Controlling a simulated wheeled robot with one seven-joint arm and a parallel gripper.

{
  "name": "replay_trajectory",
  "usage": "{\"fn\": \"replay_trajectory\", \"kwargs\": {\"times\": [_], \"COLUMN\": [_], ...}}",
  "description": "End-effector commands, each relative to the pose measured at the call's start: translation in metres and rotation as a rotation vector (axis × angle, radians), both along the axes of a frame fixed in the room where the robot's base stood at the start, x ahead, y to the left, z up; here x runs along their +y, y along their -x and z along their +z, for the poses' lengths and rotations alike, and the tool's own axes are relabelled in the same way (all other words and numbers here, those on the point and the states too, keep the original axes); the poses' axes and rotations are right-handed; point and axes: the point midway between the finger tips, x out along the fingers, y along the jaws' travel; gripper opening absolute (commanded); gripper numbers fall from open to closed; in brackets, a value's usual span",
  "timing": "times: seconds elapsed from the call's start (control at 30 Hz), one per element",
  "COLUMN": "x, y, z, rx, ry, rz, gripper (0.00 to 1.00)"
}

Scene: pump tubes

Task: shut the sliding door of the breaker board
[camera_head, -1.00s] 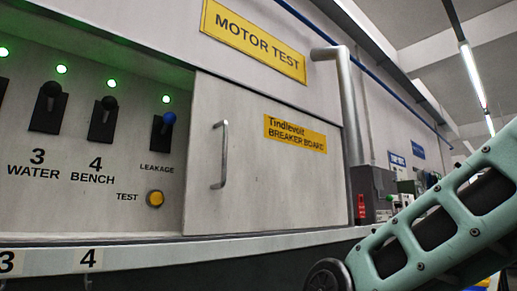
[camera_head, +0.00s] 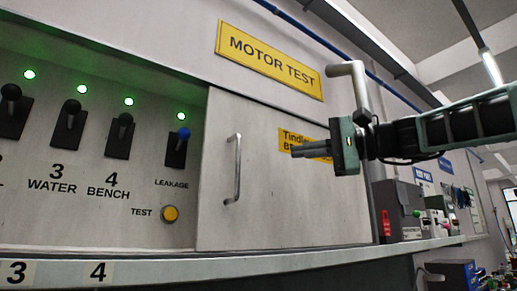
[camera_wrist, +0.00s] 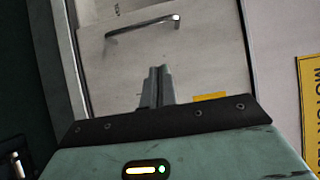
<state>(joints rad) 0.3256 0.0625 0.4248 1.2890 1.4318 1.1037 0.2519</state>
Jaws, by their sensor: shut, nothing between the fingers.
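The sliding door (camera_head: 262,200) of the breaker board is a pale grey panel with a vertical metal bar handle (camera_head: 233,168) near its left edge. It stands to the right of the open bay, so the switches show. My gripper (camera_head: 296,151) is shut and empty, in front of the door's yellow label (camera_head: 290,136) and to the right of the handle. It partly hides the label. In the wrist view, the shut fingers (camera_wrist: 158,72) point toward the door (camera_wrist: 200,70), with the handle (camera_wrist: 142,25) beyond their tips and apart from them.
Several black levers (camera_head: 70,125) under green lamps, a blue-tipped leakage lever (camera_head: 180,145) and a yellow test button (camera_head: 170,214) sit in the open bay. A ledge (camera_head: 200,268) runs below. A metal pipe (camera_head: 360,95) stands right of the door, behind my gripper.

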Motion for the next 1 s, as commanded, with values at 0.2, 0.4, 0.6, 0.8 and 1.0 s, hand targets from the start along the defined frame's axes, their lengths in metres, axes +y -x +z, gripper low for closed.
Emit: {"fn": "replay_trajectory", "kwargs": {"times": [0.2, 0.4, 0.6, 0.8, 1.0], "x": [0.044, 0.077, 0.095, 0.099, 0.099], "y": [-0.017, -0.018, -0.011, -0.01, -0.01], "z": [0.005, 0.003, 0.001, 0.0, -0.001], "rx": [0.004, 0.001, -0.001, -0.001, -0.001], "ry": [0.002, 0.003, 0.001, 0.002, 0.002], "rz": [0.005, 0.002, 0.0, -0.002, -0.002], "gripper": [0.0, 0.0, 0.0, 0.0, 0.0]}}
